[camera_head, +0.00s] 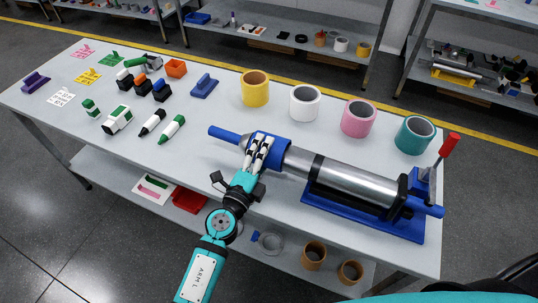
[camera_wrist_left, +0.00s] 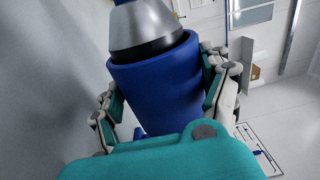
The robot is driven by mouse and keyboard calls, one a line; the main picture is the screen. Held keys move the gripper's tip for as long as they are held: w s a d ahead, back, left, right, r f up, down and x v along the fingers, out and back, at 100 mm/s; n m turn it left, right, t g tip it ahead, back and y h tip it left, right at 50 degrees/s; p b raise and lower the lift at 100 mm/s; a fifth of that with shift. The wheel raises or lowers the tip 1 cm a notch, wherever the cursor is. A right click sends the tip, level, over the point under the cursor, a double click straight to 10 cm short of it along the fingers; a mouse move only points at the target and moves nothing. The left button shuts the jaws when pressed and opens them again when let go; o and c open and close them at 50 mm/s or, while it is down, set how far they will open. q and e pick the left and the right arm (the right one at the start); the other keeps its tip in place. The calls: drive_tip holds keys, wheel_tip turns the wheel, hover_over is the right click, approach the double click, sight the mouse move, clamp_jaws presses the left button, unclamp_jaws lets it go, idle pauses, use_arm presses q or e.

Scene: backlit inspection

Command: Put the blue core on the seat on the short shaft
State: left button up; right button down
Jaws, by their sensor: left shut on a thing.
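The blue core (camera_head: 283,158) is a wide blue tube around the left part of the horizontal shaft. My left gripper (camera_head: 262,150) is shut on it from the front. In the left wrist view the blue core (camera_wrist_left: 155,85) sits between my fingers, and a grey metal cone (camera_wrist_left: 148,30) shows at its open end. The grey roller (camera_head: 345,182) of the shaft stand runs on to the right of the core, with a dark band on it. A thin blue rod (camera_head: 224,133) sticks out at the left. The inside of the core is hidden. My right gripper is not in view.
The blue stand base (camera_head: 345,212) carries the shaft, with a red-handled lever (camera_head: 448,146) at its right end. Yellow (camera_head: 255,88), white (camera_head: 304,103), pink (camera_head: 358,118) and teal (camera_head: 414,135) cores stand behind it. Markers, stamps and cards lie at the left.

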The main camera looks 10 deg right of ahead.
sight(225, 138)
use_arm(q)
drive_tip(key=shift+w+a+r, duration=0.1)
drive_tip(key=shift+w+a, duration=0.75)
drive_tip(key=shift+a, duration=0.25)
drive_tip(key=shift+w+a+r, duration=0.1)
drive_tip(key=shift+w+a, duration=0.7)
drive_tip(key=shift+a, duration=0.3)
drive_tip(key=shift+w+a+r, duration=0.1)
drive_tip(key=shift+w+a, duration=0.75)
drive_tip(key=shift+a, duration=0.25)
drive_tip(key=shift+w+a+f+b, duration=0.1)
drive_tip(key=shift+w+a+b, duration=0.1)
drive_tip(key=shift+w+a, duration=0.35)
drive_tip(key=shift+w+a+b, duration=0.2)
drive_tip(key=shift+w+a, duration=0.1)
drive_tip(key=shift+a, duration=0.45)
drive_tip(key=shift+s+f, duration=0.25)
drive_tip(key=shift+f, duration=0.15)
drive_tip(key=shift+s+a+f, duration=0.1)
drive_tip(key=shift+a, duration=0.05)
drive_tip(key=shift+s+d+p, duration=0.25)
drive_tip(key=shift+s+d, duration=0.6)
drive_tip(key=shift+d, duration=0.3)
drive_tip(key=shift+s+d+p, duration=0.2)
drive_tip(key=shift+s+d, duration=0.65)
drive_tip(key=shift+d, duration=0.3)
drive_tip(key=shift+s+d, duration=0.75)
drive_tip(key=shift+d, duration=0.3)
drive_tip(key=shift+s+d, duration=0.7)
drive_tip(key=shift+d, duration=0.3)
